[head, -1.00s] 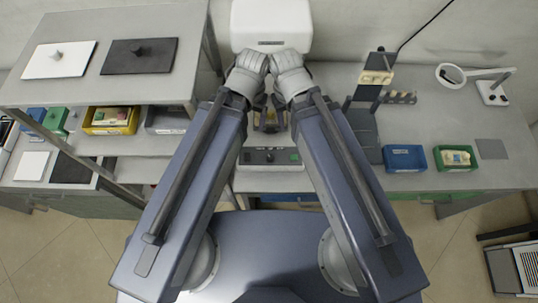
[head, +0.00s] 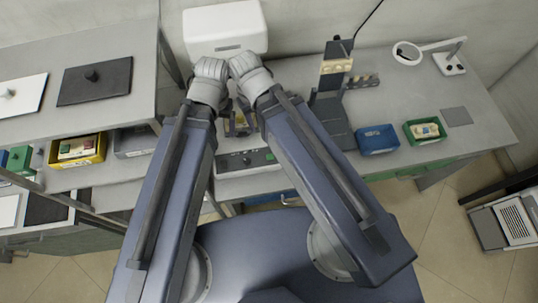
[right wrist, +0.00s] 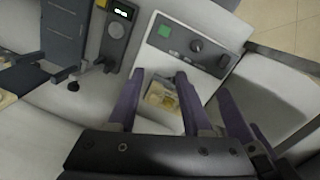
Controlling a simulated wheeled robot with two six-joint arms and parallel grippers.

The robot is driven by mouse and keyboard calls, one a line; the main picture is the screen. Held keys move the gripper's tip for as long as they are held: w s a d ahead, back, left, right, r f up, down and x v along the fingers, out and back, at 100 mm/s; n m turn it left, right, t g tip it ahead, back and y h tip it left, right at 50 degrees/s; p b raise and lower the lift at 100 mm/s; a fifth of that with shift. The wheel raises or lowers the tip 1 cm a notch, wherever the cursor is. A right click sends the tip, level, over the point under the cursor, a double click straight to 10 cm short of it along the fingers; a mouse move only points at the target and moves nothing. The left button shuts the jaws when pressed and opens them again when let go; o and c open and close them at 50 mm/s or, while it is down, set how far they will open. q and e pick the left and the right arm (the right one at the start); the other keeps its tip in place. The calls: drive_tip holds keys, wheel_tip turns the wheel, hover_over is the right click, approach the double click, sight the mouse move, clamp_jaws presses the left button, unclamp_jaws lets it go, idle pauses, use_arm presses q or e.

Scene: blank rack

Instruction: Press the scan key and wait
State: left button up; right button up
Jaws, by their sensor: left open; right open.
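The white scanner-like machine (head: 225,30) stands at the back of the bench, with a control panel (head: 232,166) at its front. The panel carries a green square key (right wrist: 165,31) and dark knobs (right wrist: 196,45), clear in the right wrist view. My left gripper (head: 231,119) is over the machine, partly hidden by the wrists, and is open. My right gripper (right wrist: 158,74) is open, its purple fingers apart above a small yellowish item (right wrist: 163,97) on the machine's pale bed. Neither gripper visibly touches the key.
A blue box (head: 377,139) and a green box (head: 425,131) stand on the bench to the right, near a dark upright stand (head: 333,90) and a magnifier lamp (head: 407,54). A shelf with a yellow bin (head: 77,150) is at left. Bench room is free at right.

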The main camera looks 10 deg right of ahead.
drive_tip(key=shift+c, duration=0.2)
clamp_jaws()
idle(1.5)
